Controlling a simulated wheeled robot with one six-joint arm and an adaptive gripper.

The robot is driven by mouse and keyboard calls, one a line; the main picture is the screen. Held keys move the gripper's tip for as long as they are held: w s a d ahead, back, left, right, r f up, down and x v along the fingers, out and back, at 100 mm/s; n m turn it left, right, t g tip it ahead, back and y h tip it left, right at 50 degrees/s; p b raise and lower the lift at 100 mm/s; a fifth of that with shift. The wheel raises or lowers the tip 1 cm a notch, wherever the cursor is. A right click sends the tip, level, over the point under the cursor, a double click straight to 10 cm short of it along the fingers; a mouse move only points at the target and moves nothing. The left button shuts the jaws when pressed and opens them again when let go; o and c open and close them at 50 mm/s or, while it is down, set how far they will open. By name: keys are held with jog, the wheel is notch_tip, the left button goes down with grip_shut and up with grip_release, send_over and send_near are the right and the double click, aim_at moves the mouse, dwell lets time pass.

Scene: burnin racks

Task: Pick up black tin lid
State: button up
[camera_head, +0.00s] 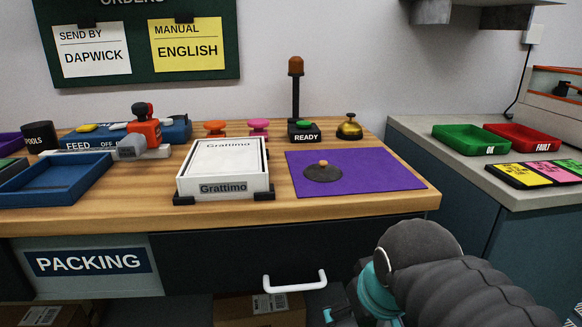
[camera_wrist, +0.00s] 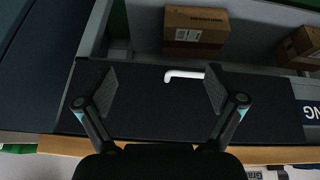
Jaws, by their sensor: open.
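The black tin lid (camera_head: 322,174) is a dark round disc with a small tan knob on top. It lies flat on a purple mat (camera_head: 390,182) at the right of the wooden packing bench in the head view. The lid is not in the wrist view. My gripper (camera_wrist: 162,92) is open and empty in the wrist view, its two fingers wide apart in front of the dark drawer front. In the head view my arm is at the lower right, below and in front of the bench edge, and my fingertips are not clearly visible.
A white Grattimo box (camera_head: 224,168) stands left of the mat. Behind the mat are a READY button (camera_head: 304,132) with a lamp post and a brass bell (camera_head: 349,127). A white drawer handle (camera_head: 294,282) sticks out below the bench top. Green (camera_head: 468,139) and red trays stand right.

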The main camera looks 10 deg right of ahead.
jog(key=w+r+n+g+p, duration=0.1)
jog(key=w+r+n, duration=0.5)
jog(key=w+r, duration=0.3)
notch_tip(320, 180, up, 16)
jog(key=n+g+h+p, duration=0.3)
jog(key=n+h, duration=0.1)
jog(key=n, duration=1.1)
send_over(321, 163)
jog(key=s+a, duration=0.1)
jog(key=a, duration=0.4)
jog(key=b+x, duration=0.2)
jog(key=x, duration=1.1)
jog(key=shift+s+d+f, duration=0.1)
jog(key=shift+d+f, duration=0.05)
jog(key=shift+d, duration=0.05)
jog(key=c, duration=1.5)
jog(key=shift+o, duration=0.2)
